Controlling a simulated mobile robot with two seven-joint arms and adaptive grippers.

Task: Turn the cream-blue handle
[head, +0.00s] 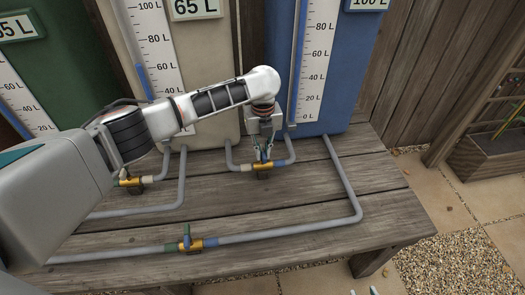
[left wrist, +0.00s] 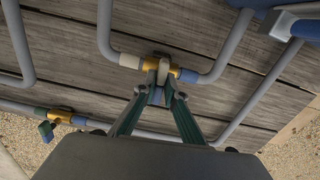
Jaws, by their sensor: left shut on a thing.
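The cream-blue valve (head: 262,173) is a brass body with a cream band on its left and a blue band on its right. It sits in the U-shaped pipe between the cream tank (head: 205,60) and the blue tank (head: 345,70). It also shows in the left wrist view (left wrist: 150,65). My left gripper (head: 263,155) reaches down to it from above, its teal fingers closed on the cream-blue handle (left wrist: 163,72). The fingers partly hide the handle.
The green-blue valve (head: 188,243) lies on the long front pipe, its handle upright. Another brass valve (head: 130,182) sits left, partly behind my left arm. A green tank (head: 60,60) stands at the far left. Pipes run across the wooden table (head: 390,195); its right side is clear.

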